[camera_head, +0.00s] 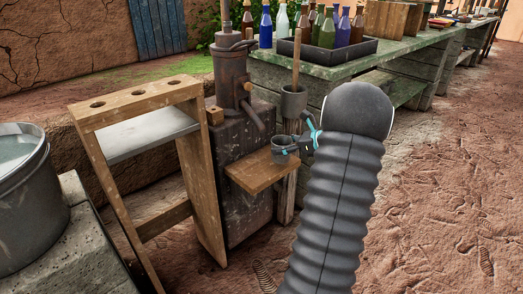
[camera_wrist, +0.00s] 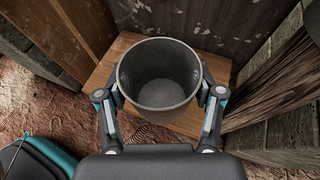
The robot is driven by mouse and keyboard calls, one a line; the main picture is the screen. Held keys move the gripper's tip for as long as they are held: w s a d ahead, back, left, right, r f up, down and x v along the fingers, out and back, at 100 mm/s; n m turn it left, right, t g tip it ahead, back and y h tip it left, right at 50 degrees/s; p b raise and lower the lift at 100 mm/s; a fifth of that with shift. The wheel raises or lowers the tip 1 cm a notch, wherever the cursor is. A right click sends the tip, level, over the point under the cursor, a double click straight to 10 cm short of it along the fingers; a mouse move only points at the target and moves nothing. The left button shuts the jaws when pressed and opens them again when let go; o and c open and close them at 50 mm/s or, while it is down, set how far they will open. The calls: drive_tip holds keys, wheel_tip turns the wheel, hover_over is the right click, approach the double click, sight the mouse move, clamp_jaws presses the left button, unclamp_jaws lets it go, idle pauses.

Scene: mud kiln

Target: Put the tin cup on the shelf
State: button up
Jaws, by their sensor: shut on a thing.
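The tin cup (camera_head: 283,150) is grey, upright and empty. In the wrist view the tin cup (camera_wrist: 158,80) sits between the two fingers of my gripper (camera_wrist: 160,108), which is shut on it from both sides. In the head view my gripper (camera_head: 296,146) reaches the cup from the right. The small wooden shelf (camera_head: 256,176) juts out from the dark wooden post below the pump. The cup is over the shelf's right part; the wrist view shows the shelf (camera_wrist: 108,58) beneath and behind the cup. I cannot tell whether the cup's base touches the shelf.
A rusty hand pump (camera_head: 232,80) stands above the shelf. A wooden frame (camera_head: 140,105) and a metal bucket (camera_head: 32,200) are to the left. A stick stands in a holder (camera_head: 293,100) behind my gripper. A counter with a tray of bottles (camera_head: 328,52) is behind.

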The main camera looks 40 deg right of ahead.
drive_tip(key=w+a, duration=0.1)
drive_tip(key=w, duration=0.1)
drive_tip(key=w+a, duration=0.1)
drive_tip(key=w, duration=0.1)
drive_tip(key=w+a, duration=0.1)
drive_tip(key=w, duration=0.1)
drive_tip(key=shift+w+a, duration=0.15)
drive_tip(key=shift+w, duration=0.1)
drive_tip(key=shift+f, duration=1.7)
drive_tip(key=shift+f+b, duration=0.2)
drive_tip(key=shift+b, duration=0.1)
drive_tip(key=o, duration=1.1)
drive_tip(key=shift+r, duration=0.15)
